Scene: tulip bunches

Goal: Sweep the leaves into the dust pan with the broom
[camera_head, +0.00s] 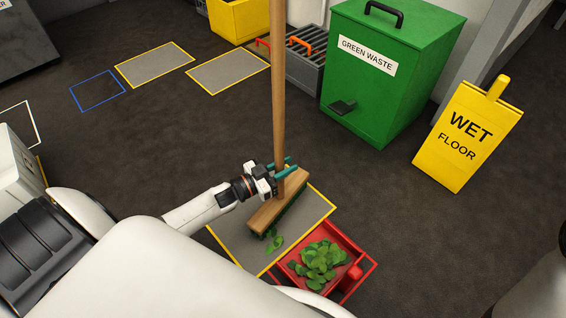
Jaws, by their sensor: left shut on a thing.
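The broom has a long wooden handle (278,90) standing nearly upright and a wooden head (279,201) with dark green bristles below. My left gripper (285,167), with teal fingers, is shut on the handle just above the head. The head is over a grey floor patch with a yellow border (237,240). A few loose green leaves (275,242) lie on this patch beside the head's near end. The red dust pan (338,234) is to the right of them and holds a pile of green leaves (319,261). My right gripper is not in view.
A green waste bin (385,75) and a yellow wet floor sign (468,135) stand behind on the right. A grey crate (307,72) and a yellow box (238,20) are at the back.

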